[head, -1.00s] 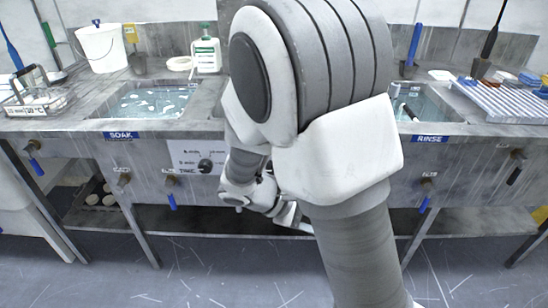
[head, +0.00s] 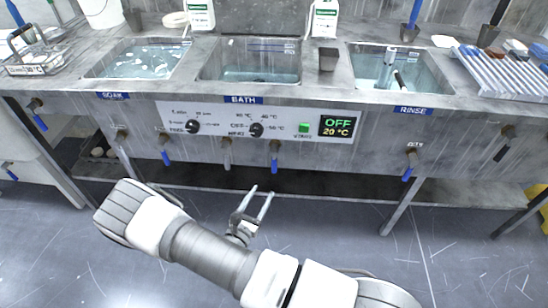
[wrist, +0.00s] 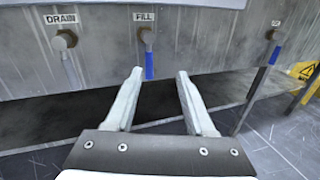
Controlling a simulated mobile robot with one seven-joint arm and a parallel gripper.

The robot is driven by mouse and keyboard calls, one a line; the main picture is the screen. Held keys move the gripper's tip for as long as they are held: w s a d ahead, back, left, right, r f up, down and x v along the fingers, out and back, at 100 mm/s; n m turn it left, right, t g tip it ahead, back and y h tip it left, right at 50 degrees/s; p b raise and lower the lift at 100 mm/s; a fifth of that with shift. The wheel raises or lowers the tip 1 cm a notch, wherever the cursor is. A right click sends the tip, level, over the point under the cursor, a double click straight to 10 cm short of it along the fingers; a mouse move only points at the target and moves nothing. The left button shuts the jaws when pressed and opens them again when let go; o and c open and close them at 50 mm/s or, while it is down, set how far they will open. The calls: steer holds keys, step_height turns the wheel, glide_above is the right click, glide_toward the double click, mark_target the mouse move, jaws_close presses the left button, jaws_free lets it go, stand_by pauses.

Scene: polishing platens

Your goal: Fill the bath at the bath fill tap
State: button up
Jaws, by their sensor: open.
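The bath fill tap (head: 275,157) is on the front panel under the bath, with its blue lever hanging straight down. In the wrist view the tap labelled FILL (wrist: 148,58) is ahead of my fingertips, its lever end nearer the left finger. The bath (head: 249,62) is the middle basin, labelled BATH; I cannot clearly tell its water level. My gripper (head: 259,194) is open and empty, below and in front of the fill tap, and apart from it. Both fingers also show in the wrist view (wrist: 160,74).
The drain tap (wrist: 65,40) is left of the fill tap; another blue-levered tap (wrist: 275,45) is to the right. The control panel (head: 258,124) above shows OFF and 20 °C. Soak (head: 108,80) and rinse (head: 440,85) basins flank the bath. A shelf (head: 330,200) runs below.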

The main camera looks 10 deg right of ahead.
mark_target(273, 163)
steer(key=w+d+b, duration=0.1)
steer(key=w+d, duration=0.1)
steer(key=w, duration=0.3)
steer(key=w+d+f+n+y+b, duration=0.1)
steer(key=w+d, duration=0.2)
steer(key=w, duration=0.2)
steer(key=w+d+f+n+t+b, duration=0.1)
steer(key=w+d, duration=0.1)
steer(key=w, duration=0.3)
steer(key=shift+d+y, duration=0.3)
jaws_close()
steer(key=shift+s, duration=0.1)
stand_by(0.9)
